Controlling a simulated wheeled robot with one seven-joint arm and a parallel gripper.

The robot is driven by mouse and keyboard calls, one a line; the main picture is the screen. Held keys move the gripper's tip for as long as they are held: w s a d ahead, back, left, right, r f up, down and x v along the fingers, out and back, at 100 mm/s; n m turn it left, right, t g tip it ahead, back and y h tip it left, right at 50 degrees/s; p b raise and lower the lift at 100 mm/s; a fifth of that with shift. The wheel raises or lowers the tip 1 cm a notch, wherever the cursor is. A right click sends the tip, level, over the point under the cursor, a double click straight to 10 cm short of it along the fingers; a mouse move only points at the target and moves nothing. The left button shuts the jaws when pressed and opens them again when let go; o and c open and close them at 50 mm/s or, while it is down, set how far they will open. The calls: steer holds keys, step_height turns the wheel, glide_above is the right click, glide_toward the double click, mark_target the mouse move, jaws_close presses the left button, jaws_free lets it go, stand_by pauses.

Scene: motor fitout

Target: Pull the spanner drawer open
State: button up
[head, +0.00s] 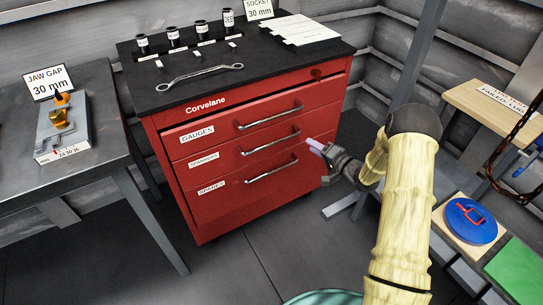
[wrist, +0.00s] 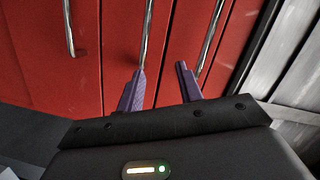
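The red tool cabinet (head: 222,215) has three drawers, all shut, each with a metal bar handle. The middle drawer (head: 228,155) has a label that appears to read SPANNERS, and its handle (head: 270,143) is plainly visible. My gripper (head: 316,145), with purple fingers, is just right of that handle's right end. In the wrist view my gripper (wrist: 160,80) is open and empty, its fingers apart. There the middle handle (wrist: 147,35) runs down to the left fingertip; I cannot tell whether they touch. The right fingertip lies between the middle and right handles.
The GAUGES drawer handle (head: 270,118) is above and the lowest drawer handle (head: 271,168) below. A loose spanner (head: 200,75) and several sockets lie on the cabinet top. A grey bench (head: 85,140) stands left. The floor (head: 270,255) in front of the cabinet is mostly clear.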

mark_target(272, 143)
steer(key=s+f+m+y+b, duration=0.1)
steer(key=s+f+y+b, duration=0.2)
steer(key=f+y, duration=0.2)
step_height(272, 143, down, 3)
steer(key=shift+s+a+r+g, duration=0.2)
steer(key=shift+a+g, duration=0.15)
steer(key=shift+g, duration=0.05)
steer(key=b+x, duration=0.1)
steer(key=x, duration=1.6)
steer(key=shift+w+a+b, duration=0.1)
steer(key=shift+a+b, duration=0.1)
steer(key=shift+b, duration=0.15)
jaws_close()
